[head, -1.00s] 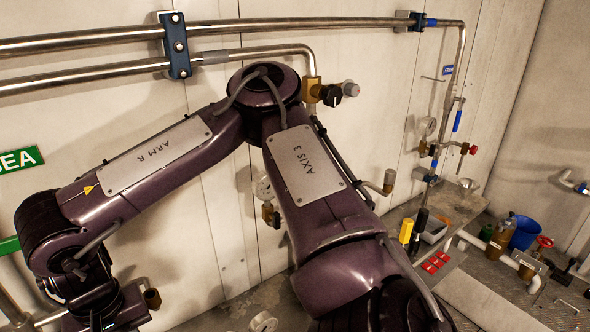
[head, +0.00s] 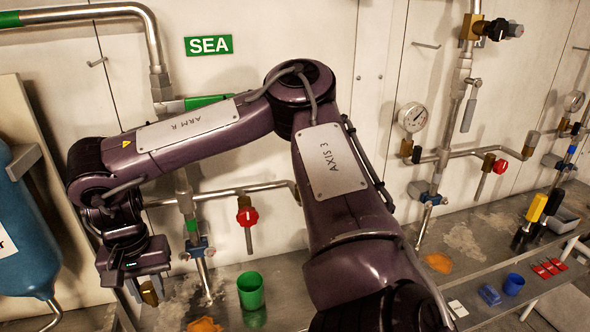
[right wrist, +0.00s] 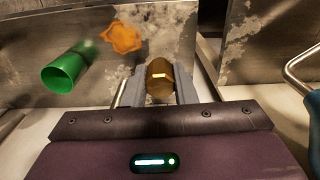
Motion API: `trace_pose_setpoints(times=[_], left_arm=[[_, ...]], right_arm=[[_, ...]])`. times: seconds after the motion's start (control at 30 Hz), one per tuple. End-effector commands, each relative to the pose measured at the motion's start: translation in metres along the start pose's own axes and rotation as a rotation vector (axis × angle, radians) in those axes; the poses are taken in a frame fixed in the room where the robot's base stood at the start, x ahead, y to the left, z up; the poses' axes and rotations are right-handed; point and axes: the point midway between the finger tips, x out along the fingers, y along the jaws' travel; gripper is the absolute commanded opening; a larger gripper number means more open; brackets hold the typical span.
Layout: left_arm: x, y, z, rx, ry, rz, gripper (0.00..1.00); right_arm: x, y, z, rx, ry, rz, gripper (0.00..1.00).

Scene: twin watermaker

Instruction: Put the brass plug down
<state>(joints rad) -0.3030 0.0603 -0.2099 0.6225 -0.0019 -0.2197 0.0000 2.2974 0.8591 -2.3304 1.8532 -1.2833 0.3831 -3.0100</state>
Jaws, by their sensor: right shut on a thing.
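My right gripper (head: 143,290) hangs at the lower left of the head view, at the end of the purple arm. Its jaws are shut on the brass plug (head: 150,293), a small brown-gold cylinder. In the right wrist view the plug (right wrist: 160,88) sits between the two grey fingers (right wrist: 159,84), with a small pale mark on its side. The steel bench top (right wrist: 168,35) shows behind it; the gap between plug and bench cannot be judged. My left gripper is not in view.
A green cup (head: 251,290) stands on the bench right of the gripper; it also shows in the wrist view (right wrist: 62,74). An orange patch (head: 205,325) lies near it. A red-handled valve (head: 247,215) and pipes are behind. A blue tank (head: 28,230) stands at the left.

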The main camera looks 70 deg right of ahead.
Motion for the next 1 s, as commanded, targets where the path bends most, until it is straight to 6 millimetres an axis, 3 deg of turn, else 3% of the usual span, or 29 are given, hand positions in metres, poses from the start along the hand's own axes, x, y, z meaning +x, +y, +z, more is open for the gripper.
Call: trace_pose_setpoints(times=[0.07, 0.3, 0.4, 0.6, 1.0], left_arm=[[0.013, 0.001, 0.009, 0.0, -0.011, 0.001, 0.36], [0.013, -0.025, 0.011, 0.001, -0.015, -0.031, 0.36], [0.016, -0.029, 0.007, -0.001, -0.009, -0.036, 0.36], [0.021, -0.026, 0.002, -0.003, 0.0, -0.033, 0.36], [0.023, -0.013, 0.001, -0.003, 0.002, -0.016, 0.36]], right_arm=[[0.011, 0.003, -0.006, 0.021, -0.001, -0.002, 0.0], [0.011, 0.005, -0.009, 0.037, -0.003, -0.002, 0.0], [0.021, 0.006, -0.009, 0.037, -0.005, 0.0, 0.0], [0.059, 0.006, -0.008, 0.036, -0.006, 0.0, 0.0], [0.101, 0.006, -0.008, 0.035, -0.005, 0.001, 0.0]])
